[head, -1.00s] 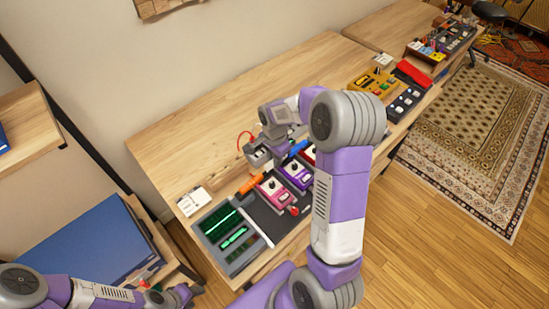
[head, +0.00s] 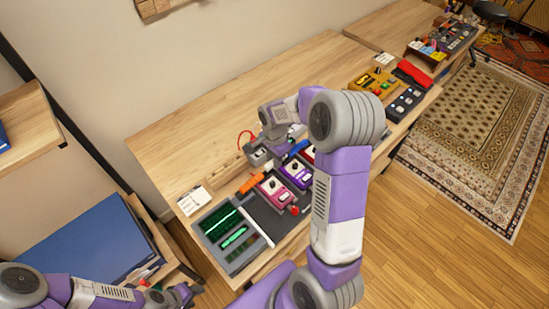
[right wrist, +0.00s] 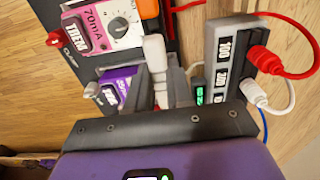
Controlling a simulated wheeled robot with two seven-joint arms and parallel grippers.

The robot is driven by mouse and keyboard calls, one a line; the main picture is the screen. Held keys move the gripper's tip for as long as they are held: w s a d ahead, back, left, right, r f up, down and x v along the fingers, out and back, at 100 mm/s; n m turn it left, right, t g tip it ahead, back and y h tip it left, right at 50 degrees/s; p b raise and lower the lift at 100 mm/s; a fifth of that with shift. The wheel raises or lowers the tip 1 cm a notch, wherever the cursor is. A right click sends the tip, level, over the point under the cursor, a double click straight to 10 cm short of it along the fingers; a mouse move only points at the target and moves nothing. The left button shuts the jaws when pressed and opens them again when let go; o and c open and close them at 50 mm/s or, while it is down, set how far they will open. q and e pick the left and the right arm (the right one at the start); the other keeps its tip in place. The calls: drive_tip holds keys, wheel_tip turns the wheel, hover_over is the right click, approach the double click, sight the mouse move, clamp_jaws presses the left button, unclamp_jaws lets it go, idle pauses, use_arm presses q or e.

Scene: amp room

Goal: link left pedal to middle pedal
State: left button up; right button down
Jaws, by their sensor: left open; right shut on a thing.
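The left pedal (head: 273,189) is pink with a white panel and a black knob; it also shows at the top of the right wrist view (right wrist: 108,25). The middle pedal (head: 297,173) is purple and sits just right of it; in the right wrist view the purple pedal (right wrist: 118,84) is partly hidden by my fingers. My right gripper (head: 262,155) is over the back edge of the pedals. In the right wrist view its fingers (right wrist: 160,88) are shut on a white plug (right wrist: 154,50) beside the purple pedal. My left gripper (head: 168,296) is open, low at the left, away from the pedals.
A grey power strip (right wrist: 226,65) holds a red plug (right wrist: 264,60) and a white plug (right wrist: 254,92) with looping cables. An orange plug (head: 250,183) lies behind the pink pedal. A green-lit panel (head: 228,235) stands left of the pedals.

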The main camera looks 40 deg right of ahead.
drive_tip(key=shift+f+b, duration=0.65)
drive_tip(key=shift+f, duration=0.25)
idle(1.0)
drive_tip(key=c, duration=0.5)
unclamp_jaws()
drive_tip(key=shift+c, duration=0.2)
drive_tip(key=shift+r+p, duration=2.8)
drive_tip(key=shift+r, duration=0.7)
